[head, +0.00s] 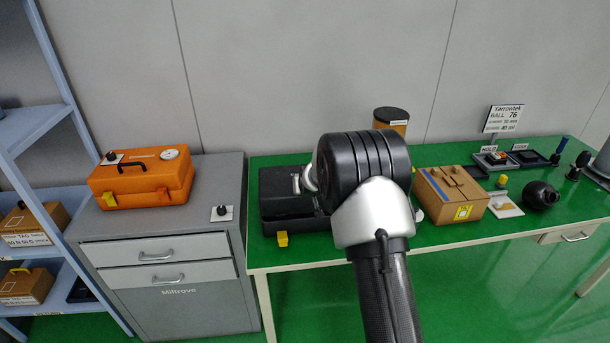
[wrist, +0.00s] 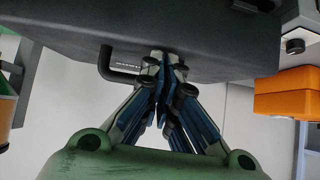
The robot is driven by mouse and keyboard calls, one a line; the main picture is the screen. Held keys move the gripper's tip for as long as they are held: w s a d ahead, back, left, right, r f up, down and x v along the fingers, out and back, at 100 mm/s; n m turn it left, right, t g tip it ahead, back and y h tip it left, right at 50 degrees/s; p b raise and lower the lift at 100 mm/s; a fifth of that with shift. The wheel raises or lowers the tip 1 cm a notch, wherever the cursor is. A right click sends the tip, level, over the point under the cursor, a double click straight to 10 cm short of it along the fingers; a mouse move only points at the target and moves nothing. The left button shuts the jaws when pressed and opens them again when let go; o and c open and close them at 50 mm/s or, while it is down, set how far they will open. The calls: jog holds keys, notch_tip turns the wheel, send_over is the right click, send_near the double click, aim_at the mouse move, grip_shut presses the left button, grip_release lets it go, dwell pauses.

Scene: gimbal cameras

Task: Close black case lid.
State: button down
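The black case (head: 285,195) sits on the green table at its left end, with a yellow latch (head: 282,239) on its front. My arm covers its right part in the head view. The lid looks low over the base, but I cannot tell whether it is fully closed. In the wrist view, the case's dark surface (wrist: 210,45) fills the top, with a black handle (wrist: 105,66) at its edge. My gripper (wrist: 163,62) has its fingers drawn together with nothing seen between them. The tips are at or very near the case edge beside the handle; contact is unclear.
An orange case (head: 142,178) stands on the grey cabinet (head: 165,265) to the left. A cardboard box (head: 452,194) and a brown canister (head: 391,119) stand right of and behind my arm. Trays and a black round vessel (head: 541,195) are farther right. The table's front right is clear.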

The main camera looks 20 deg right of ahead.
jog(key=shift+s+a+f+p, duration=0.1)
jog(key=shift+s+f+p, duration=0.25)
jog(key=shift+f, duration=0.15)
jog(key=shift+w+r, duration=0.1)
